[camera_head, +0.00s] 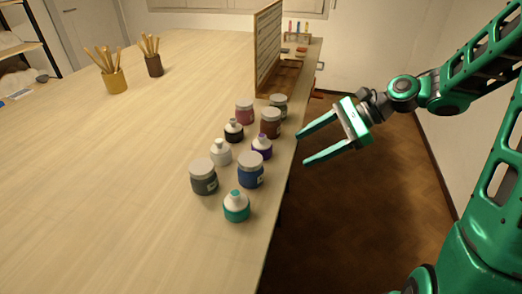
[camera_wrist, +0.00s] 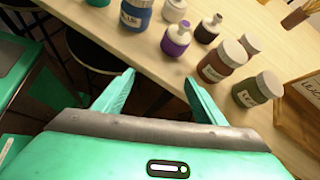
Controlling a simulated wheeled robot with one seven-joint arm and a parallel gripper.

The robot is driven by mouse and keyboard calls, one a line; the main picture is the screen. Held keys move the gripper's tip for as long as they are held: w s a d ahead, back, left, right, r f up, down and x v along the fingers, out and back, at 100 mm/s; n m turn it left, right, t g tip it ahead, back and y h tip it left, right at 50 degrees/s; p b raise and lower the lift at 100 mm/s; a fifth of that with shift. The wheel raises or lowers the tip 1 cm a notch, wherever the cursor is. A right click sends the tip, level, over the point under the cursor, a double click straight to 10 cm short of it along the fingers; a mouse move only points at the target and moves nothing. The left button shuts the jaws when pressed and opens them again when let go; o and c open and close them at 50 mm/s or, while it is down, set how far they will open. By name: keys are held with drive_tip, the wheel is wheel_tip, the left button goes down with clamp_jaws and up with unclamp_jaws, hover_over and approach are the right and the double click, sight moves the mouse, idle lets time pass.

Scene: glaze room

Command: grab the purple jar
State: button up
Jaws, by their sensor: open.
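The purple jar (camera_head: 262,148) has a white shoulder and a small purple cap. It stands upright near the right edge of the table in the head view, between the blue jar and the brown-red jar. In the wrist view the purple jar (camera_wrist: 176,39) stands beyond the gap between my fingers. My gripper (camera_head: 302,148) is open and empty, off the table's right edge, to the right of the jar and apart from it. In the wrist view my gripper's fingers (camera_wrist: 158,82) are spread, with nothing between them.
A blue jar (camera_head: 250,172), a brown-red jar (camera_head: 271,125) and a black jar (camera_head: 234,132) stand close around it. A teal bottle (camera_head: 236,208) is nearer the front.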

sight(266, 142)
drive_tip(key=a+m+y, duration=0.1)
drive_tip(key=a, duration=0.3)
drive_tip(key=w+a+y, duration=0.1)
drive_tip(key=a, duration=0.3)
drive_tip(key=w+a+f+m+y, duration=0.1)
drive_tip(key=a, duration=0.3)
drive_tip(key=shift+w+a+m, duration=0.25)
drive_tip(key=shift+a+m, duration=0.05)
drive_tip(key=shift+a, duration=0.1)
drive_tip(key=shift+r, duration=0.1)
drive_tip(key=c, duration=1.3)
